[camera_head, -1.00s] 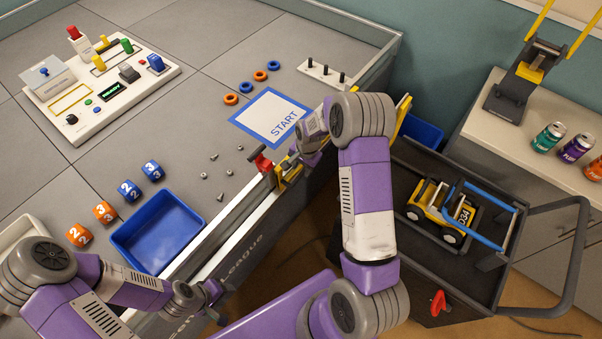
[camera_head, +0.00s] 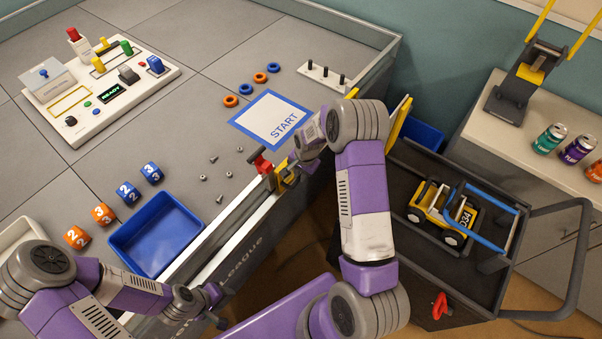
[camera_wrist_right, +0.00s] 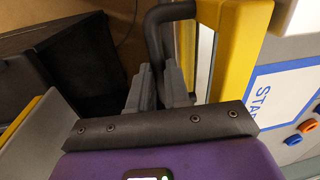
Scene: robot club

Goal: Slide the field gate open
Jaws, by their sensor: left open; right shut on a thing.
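The field gate is in the field's front border. A yellow upright (camera_head: 400,120) stands by the right arm, and another yellow part (camera_head: 350,92) shows just above the wrist. A red latch-like part (camera_head: 262,163) stands on the rail near the gripper. My right gripper (camera_head: 291,172) is low at the border by a yellow piece, partly hidden by its own wrist. In the right wrist view its fingers (camera_wrist_right: 161,82) are shut on the dark gate handle (camera_wrist_right: 168,14), beside a yellow post (camera_wrist_right: 236,45). My left gripper (camera_head: 216,305) is open and empty near the border's near end.
The blue-bordered START square (camera_head: 272,118) lies inside the field behind the gate. A blue bin (camera_head: 155,235), number blocks and loose screws are on the field. A dark cart (camera_head: 470,285) carrying a yellow vehicle (camera_head: 445,212) stands close to the right arm.

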